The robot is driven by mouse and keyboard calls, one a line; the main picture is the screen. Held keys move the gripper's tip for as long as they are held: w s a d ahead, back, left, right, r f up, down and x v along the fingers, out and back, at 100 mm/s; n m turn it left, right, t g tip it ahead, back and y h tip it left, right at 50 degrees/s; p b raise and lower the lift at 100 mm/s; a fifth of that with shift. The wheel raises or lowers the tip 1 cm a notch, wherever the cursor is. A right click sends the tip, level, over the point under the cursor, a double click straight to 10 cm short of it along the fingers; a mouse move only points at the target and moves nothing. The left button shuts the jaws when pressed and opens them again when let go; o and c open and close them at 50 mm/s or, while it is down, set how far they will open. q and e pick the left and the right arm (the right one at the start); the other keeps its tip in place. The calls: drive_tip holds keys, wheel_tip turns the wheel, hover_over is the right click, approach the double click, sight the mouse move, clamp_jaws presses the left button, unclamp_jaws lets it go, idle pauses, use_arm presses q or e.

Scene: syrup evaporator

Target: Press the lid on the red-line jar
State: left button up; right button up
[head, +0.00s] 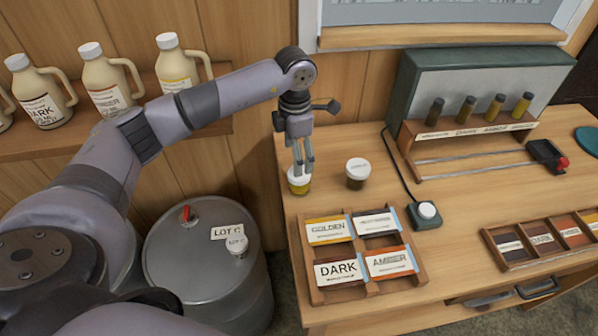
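A small jar with yellow-gold contents (299,186) stands near the table's left edge, with a pale top. My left gripper (303,170) points down right over this jar, its fingertips at or just above the top. The fingers look close together. I cannot tell whether they touch the jar or hold a lid, as they cover part of the top. A second jar (357,174), dark with a white lid on it, stands to the right. No red line can be made out on either jar. My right gripper is not in view.
A wooden tray of label cards (430,292) lies in front of the jars. A rack of sample vials (470,140) stands behind. A metal drum (205,262) is left of the table; jugs (108,85) line a shelf.

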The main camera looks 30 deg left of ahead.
use_arm(q)
drive_tip(key=f+p, duration=0.2)
drive_tip(key=f, duration=0.1)
drive_tip(key=f+p, duration=0.1)
drive_tip(key=shift+s+d+f, duration=0.15)
drive_tip(key=shift+s+f, duration=0.05)
drive_tip(key=shift+s, duration=0.2)
drive_tip(key=shift+f, duration=0.4)
drive_tip(key=shift+c, duration=0.6)
drive_tip(key=c, duration=0.7)
drive_tip(key=shift+w+r, duration=0.1)
drive_tip(key=shift+r+b, duration=0.3)
drive_tip(key=shift+r, duration=0.3)
drive_tip(key=shift+r+b, duration=2.25)
drive_tip(key=shift+r, duration=7.1)
